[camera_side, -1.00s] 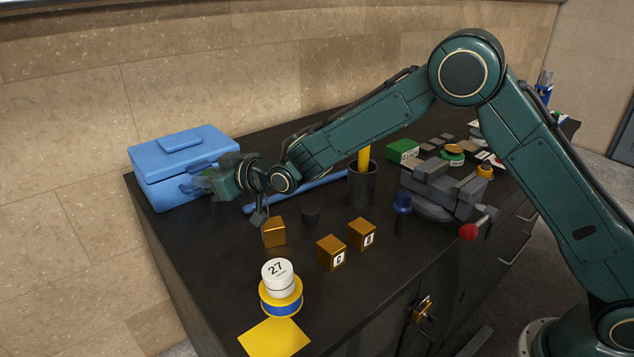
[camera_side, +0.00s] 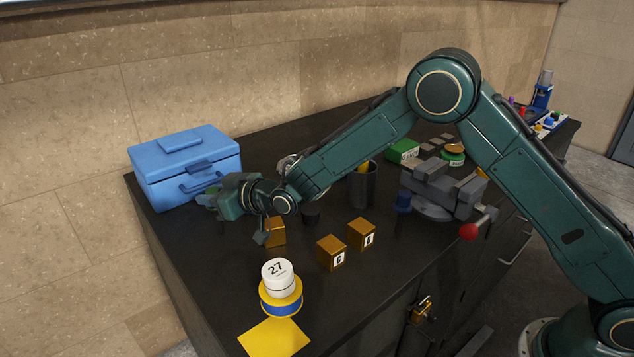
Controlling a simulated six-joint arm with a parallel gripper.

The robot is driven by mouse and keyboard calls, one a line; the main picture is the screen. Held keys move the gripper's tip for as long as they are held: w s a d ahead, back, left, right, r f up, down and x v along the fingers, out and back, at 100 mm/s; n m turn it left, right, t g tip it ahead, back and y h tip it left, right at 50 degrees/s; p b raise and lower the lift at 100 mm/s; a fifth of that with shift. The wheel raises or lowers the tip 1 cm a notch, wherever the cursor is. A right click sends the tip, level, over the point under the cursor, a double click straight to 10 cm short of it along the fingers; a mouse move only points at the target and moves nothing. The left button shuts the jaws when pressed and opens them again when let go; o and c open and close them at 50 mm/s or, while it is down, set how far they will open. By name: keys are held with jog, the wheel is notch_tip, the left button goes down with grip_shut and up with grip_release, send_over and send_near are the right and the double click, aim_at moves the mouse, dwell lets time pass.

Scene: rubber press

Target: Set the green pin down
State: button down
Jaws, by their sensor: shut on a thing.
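My gripper (camera_side: 213,200) is low over the far left of the black bench, just in front of the blue toolbox (camera_side: 186,170). It is shut. A small patch of brighter green at its tip is what shows of the green pin (camera_side: 206,198). The rest of the pin is hidden by the gripper, so its tilt and whether it touches the bench cannot be told.
A gold cube (camera_side: 275,232) stands close beside my wrist. Two more gold cubes (camera_side: 331,252) (camera_side: 362,233), a dark cup (camera_side: 363,187), a grey vise (camera_side: 440,190) and a white roll marked 27 (camera_side: 278,275) stand to the right and front.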

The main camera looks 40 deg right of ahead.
jog(key=c, duration=1.1)
grip_release()
jog(key=shift+f, duration=0.1)
jog(key=shift+c, duration=0.2)
jog(key=shift+s, duration=0.1)
jog(key=shift+s+d+r, duration=0.25)
jog(key=shift+s+r, duration=0.1)
jog(key=shift+s, duration=0.05)
jog(key=v, duration=1)
jog(key=shift+s+d, duration=0.2)
jog(key=shift+s, duration=0.15)
jog(key=shift+r, duration=0.1)
jog(key=shift+r, duration=0.1)
